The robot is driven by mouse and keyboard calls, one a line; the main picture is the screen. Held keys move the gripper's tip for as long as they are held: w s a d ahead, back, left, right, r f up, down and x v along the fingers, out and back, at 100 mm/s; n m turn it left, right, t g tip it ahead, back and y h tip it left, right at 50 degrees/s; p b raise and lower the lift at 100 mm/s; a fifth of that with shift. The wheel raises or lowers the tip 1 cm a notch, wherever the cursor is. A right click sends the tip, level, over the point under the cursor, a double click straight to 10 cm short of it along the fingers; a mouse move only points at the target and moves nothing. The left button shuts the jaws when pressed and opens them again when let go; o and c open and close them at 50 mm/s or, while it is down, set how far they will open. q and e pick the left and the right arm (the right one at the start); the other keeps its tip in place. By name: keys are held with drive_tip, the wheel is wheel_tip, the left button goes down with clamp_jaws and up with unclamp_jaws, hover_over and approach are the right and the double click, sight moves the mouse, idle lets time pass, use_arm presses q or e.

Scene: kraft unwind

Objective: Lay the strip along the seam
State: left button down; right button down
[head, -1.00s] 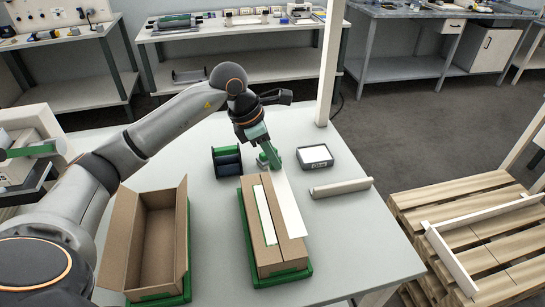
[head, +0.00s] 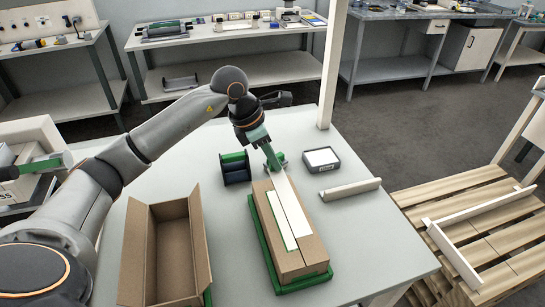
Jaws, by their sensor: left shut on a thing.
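A closed cardboard box (head: 310,258) lies lengthwise on a green tray (head: 262,245) on the table. Its seam shows below the strip's near end. My left gripper (head: 272,160), beyond the box's far end, is shut on the far end of a long white strip (head: 294,207). The strip runs from the gripper toward me over the middle of the box top, along the seam line. I cannot tell whether it touches the cardboard. A white, green-edged piece (head: 281,221) lies on the left flap beside the strip. My right gripper is not in view.
An open empty carton (head: 165,250) stands left of the box. A post (head: 331,70) rises at the table's far edge.

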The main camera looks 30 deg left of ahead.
sight(273, 189)
use_arm(q)
drive_tip(key=shift+f+b, duration=2.15)
drive_tip(key=shift+f, duration=1)
drive_tip(key=shift+f, duration=0.2)
drive_tip(key=c, duration=0.8)
unclamp_jaws()
drive_tip(key=shift+o, duration=0.2)
drive_tip(key=b+v, duration=0.1)
drive_tip(key=v, duration=1.1)
drive_tip(key=shift+r, duration=0.25)
